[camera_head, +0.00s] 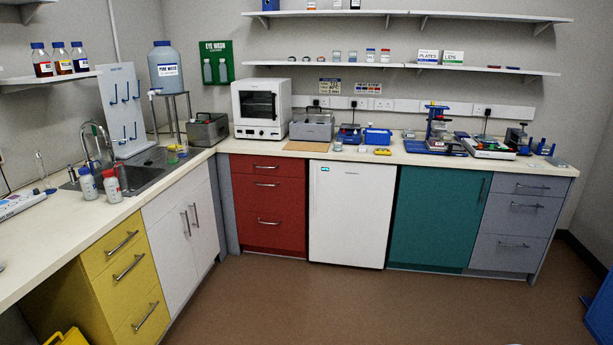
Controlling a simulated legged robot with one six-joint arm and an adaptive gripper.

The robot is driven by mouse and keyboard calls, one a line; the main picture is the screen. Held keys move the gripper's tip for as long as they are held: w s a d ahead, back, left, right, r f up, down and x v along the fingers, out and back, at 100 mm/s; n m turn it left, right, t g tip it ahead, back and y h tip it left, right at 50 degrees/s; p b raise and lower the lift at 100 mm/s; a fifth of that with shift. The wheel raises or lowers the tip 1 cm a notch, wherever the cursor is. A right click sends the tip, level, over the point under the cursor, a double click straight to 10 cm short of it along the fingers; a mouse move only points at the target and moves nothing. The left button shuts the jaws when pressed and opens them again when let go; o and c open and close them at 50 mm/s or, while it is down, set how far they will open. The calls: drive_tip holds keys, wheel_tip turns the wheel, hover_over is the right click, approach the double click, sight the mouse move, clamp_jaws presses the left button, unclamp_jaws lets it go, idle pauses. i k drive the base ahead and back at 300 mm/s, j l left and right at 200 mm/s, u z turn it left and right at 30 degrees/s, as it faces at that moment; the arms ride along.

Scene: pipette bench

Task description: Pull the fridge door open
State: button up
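The fridge door (347,217) is a plain white front under the back counter, between red drawers and a teal cupboard. It looks shut, with its front about flush with the units beside it. A small blue-green label sits at its upper left. I cannot make out a clear handle on it. My gripper is not in this view.
The brown floor (330,305) in front of the fridge is clear. Red drawers (268,205) stand left of it and a teal cupboard (436,220) right. Yellow drawers (128,275) line the left counter. A blue object (600,312) stands at the right edge.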

sight(351, 202)
drive_tip(key=i, duration=2.85)
drive_tip(key=i+j+z, duration=0.15)
drive_tip(key=i+z, duration=0.15)
drive_tip(key=i, duration=0.4)
